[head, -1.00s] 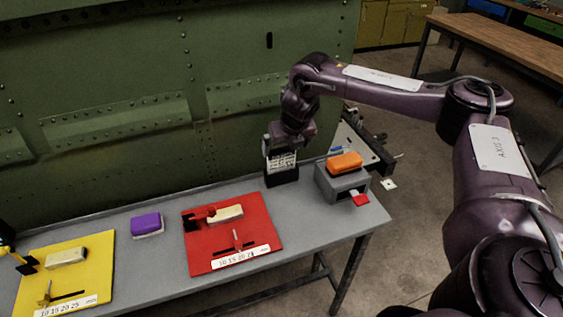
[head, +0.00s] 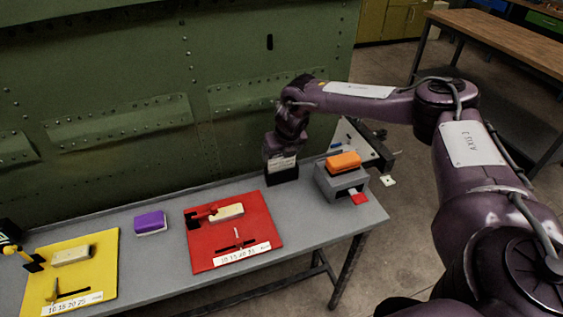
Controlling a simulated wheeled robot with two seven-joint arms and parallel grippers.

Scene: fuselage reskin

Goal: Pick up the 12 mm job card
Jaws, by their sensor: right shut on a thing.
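A white job card (head: 283,163) with dark print stands in a black holder (head: 284,176) at the back right of the grey bench. My right gripper (head: 281,156) is down over the card's upper part and shut on it. The card's lower edge is still at the holder. The print is too small to read, so I cannot tell its size marking. The fingertips are partly hidden by the dark wrist. My left gripper is not in view.
A grey box (head: 340,182) with an orange block (head: 343,161) on top stands right of the holder. A red board (head: 222,247), a purple block (head: 150,222) and a yellow board (head: 82,269) lie to the left. The green riveted panel (head: 110,80) rises close behind.

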